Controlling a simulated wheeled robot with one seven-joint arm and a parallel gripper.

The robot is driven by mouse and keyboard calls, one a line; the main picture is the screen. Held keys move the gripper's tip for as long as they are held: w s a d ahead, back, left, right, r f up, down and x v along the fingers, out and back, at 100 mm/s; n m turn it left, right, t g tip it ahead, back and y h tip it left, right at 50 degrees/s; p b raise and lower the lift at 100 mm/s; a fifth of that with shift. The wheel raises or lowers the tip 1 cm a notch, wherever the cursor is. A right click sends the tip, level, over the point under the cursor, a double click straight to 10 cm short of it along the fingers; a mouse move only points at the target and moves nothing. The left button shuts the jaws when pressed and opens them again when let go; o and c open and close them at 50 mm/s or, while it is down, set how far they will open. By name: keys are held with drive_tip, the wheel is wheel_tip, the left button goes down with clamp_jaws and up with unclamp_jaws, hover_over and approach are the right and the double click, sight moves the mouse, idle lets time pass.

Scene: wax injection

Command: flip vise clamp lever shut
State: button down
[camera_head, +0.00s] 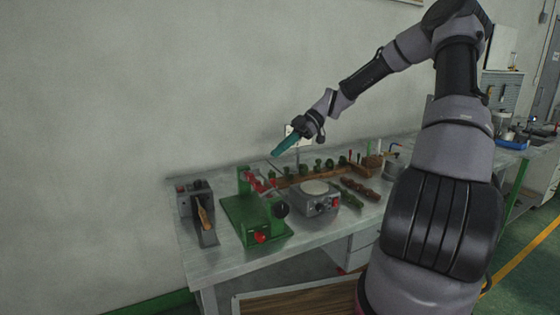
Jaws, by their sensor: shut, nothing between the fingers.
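A green vise-like clamp (238,212) stands on the workbench left of centre, with a green base and upright. A red lever-like part (262,184) shows near its top, and a red knob (261,238) sits low at its front. The exact tilt of the lever is too small to tell. My gripper (276,153) has teal fingers, is shut and empty, and hangs in the air above and behind the clamp, apart from it. It points down to the left.
A grey device with a wooden handle (197,214) stands left. Several small green pieces (317,165) line the back of the workbench (215,268). A wall is close behind.

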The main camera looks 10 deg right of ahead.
drive_tip(key=v, duration=0.7)
drive_tip(key=shift+d, duration=0.35)
